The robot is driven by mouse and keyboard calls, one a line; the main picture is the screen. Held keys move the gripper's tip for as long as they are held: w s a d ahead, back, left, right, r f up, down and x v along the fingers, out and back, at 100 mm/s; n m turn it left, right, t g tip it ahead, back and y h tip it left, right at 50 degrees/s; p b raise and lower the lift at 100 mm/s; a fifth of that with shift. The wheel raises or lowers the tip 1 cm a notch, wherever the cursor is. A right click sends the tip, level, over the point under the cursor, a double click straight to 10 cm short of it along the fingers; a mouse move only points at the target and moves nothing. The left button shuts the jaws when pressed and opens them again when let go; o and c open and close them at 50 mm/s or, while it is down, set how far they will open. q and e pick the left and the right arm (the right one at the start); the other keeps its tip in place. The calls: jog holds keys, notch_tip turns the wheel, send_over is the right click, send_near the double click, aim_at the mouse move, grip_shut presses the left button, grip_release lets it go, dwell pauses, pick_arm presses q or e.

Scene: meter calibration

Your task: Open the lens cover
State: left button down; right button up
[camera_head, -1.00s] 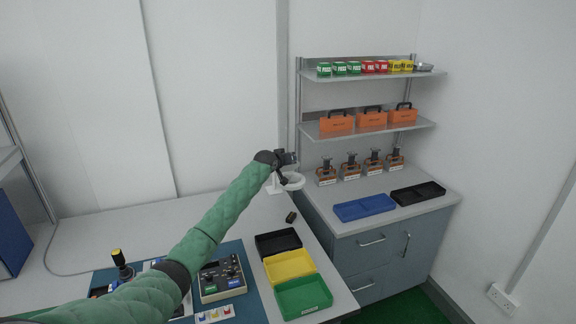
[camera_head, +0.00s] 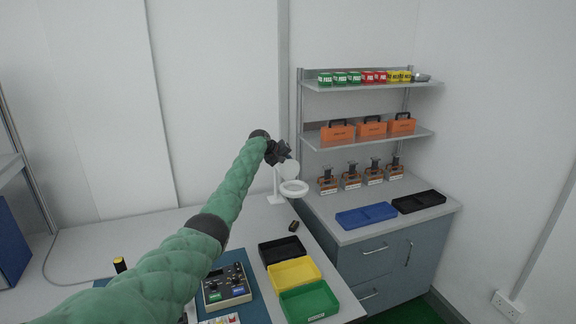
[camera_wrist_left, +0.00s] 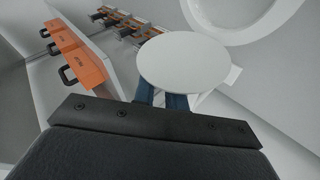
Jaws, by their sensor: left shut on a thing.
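The magnifier lamp (camera_head: 276,190) stands at the far end of the bench, with a white ring head (camera_head: 294,188). Its round white lens cover (camera_head: 291,168) is tilted up above the ring, apart from the opening. In the left wrist view the cover (camera_wrist_left: 185,68) is a flat white disc, and part of the ring (camera_wrist_left: 235,22) shows at the upper right. My left gripper (camera_head: 287,156) is shut on the lens cover at its edge. In the left wrist view its fingertips (camera_wrist_left: 163,98) are partly hidden behind the disc. My right gripper is out of view.
Black (camera_head: 281,250), yellow (camera_head: 294,272) and green (camera_head: 309,300) trays lie on the bench, near a meter (camera_head: 226,287) on a blue mat. A small dark object (camera_head: 293,226) lies near the lamp. A shelf rack (camera_head: 368,139) stands over the cabinet at right.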

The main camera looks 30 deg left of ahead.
pick_arm(q)
jog(key=shift+a+f, duration=0.15)
jog(key=shift+f, duration=0.05)
jog(key=shift+w+a+f, duration=0.1)
jog(key=shift+w+a, duration=0.05)
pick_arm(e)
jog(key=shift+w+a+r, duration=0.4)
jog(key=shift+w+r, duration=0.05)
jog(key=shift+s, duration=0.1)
pick_arm(q)
jog(key=c, duration=1.6)
grip_release()
jog(key=shift+a, duration=0.1)
jog(key=shift+c, duration=0.2)
jog(key=shift+o, duration=0.5)
jog(key=shift+w+a+f, duration=0.1)
jog(key=shift+f, duration=0.05)
